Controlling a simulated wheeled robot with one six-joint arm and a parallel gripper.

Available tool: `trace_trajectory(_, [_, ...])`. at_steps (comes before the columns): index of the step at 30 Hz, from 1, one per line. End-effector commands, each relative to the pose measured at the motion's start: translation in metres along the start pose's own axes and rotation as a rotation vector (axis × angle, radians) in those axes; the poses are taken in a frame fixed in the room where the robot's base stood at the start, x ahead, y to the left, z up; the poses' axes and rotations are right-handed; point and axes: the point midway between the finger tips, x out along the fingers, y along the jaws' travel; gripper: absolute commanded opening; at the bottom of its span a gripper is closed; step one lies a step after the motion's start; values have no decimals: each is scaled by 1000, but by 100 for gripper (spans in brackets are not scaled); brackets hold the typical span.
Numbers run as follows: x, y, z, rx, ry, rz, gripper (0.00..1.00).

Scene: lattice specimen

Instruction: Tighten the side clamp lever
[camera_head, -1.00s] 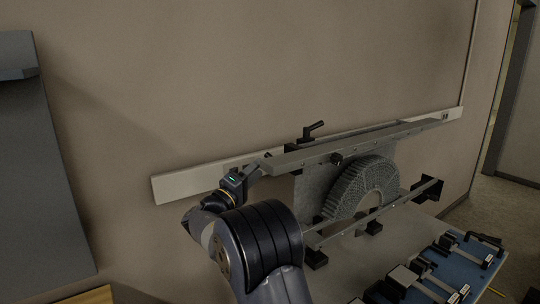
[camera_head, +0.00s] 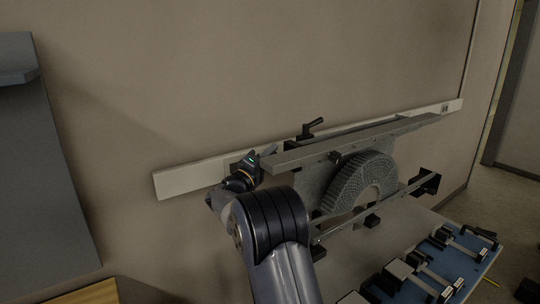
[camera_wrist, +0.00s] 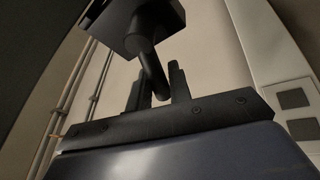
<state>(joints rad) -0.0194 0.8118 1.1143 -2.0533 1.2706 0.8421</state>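A black lever handle (camera_wrist: 150,68) hangs from a dark block (camera_wrist: 142,24) in the wrist view. My gripper (camera_wrist: 157,78) is open, with a dark finger to either side of the lever's lower part. I cannot tell whether either finger touches it. In the head view my gripper (camera_head: 262,154) is by the left end of the grey beam (camera_head: 350,144); its fingertips are too small to make out, and the lever there is not clear. Another black lever (camera_head: 312,126) stands on top of the beam, to the right of my gripper.
A grey toothed arch (camera_head: 352,182) stands under the beam, with a thin rod (camera_head: 385,207) in front. A pale rail (camera_head: 190,180) runs along the wall behind. A blue tray (camera_head: 468,262) with several clamps is at lower right. The wall above is clear.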

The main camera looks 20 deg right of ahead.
Motion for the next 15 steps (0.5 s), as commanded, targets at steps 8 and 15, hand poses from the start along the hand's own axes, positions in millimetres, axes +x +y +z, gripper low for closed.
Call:
trace_trajectory(8, [0,0,0,0,0,0,0])
trace_trajectory(15, [0,0,0,0,0,0,0])
